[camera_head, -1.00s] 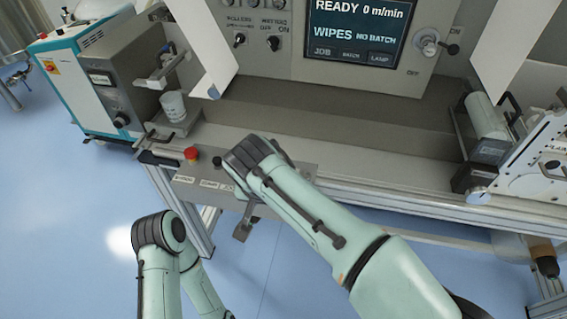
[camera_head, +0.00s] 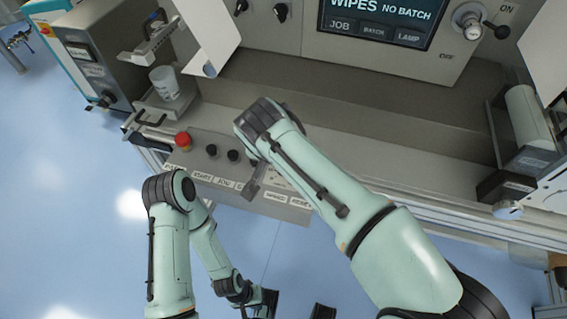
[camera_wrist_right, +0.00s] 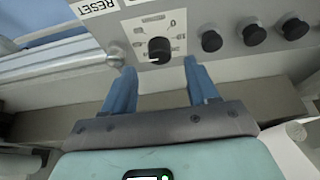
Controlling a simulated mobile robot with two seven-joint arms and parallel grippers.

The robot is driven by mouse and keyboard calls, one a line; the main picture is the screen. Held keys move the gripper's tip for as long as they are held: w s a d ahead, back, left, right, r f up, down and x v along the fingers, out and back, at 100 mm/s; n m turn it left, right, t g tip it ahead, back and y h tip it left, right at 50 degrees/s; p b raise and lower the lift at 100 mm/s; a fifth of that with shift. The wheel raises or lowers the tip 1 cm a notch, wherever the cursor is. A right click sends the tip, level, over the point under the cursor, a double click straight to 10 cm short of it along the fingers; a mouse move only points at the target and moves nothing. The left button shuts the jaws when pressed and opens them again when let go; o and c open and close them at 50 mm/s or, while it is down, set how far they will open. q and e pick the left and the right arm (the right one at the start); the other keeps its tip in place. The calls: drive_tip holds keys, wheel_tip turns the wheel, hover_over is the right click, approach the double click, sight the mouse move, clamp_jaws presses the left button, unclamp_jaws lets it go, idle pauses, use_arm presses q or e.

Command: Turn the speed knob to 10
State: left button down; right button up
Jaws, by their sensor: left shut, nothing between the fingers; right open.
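The speed knob (camera_wrist_right: 159,50) is a black round knob with a white pointer line, on a pale dial plate with a 0 and tick marks, in the right wrist view. My right gripper (camera_wrist_right: 161,82) is open, its two blue fingers either side of the knob's position but short of it, nothing between them. In the head view my right arm covers the knob; the grey hand (camera_head: 255,180) shows beside the panel. My left gripper (camera_head: 265,301) is shut and empty, low over the floor at the bottom of the head view, away from the panel.
The control panel (camera_head: 203,168) carries a red button (camera_head: 183,141) and several black buttons beside the knob. A RESET label (camera_wrist_right: 98,5) is near the dial. The display (camera_head: 382,20) is above, and a white cup (camera_head: 165,83) stands at upper left. Blue floor lies below.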

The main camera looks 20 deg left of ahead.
drive_tip(key=shift+x, duration=2.25)
drive_tip(key=shift+c, duration=0.3)
drive_tip(key=c, duration=1)
drive_tip(key=shift+o, duration=0.2)
drive_tip(key=shift+r, duration=0.1)
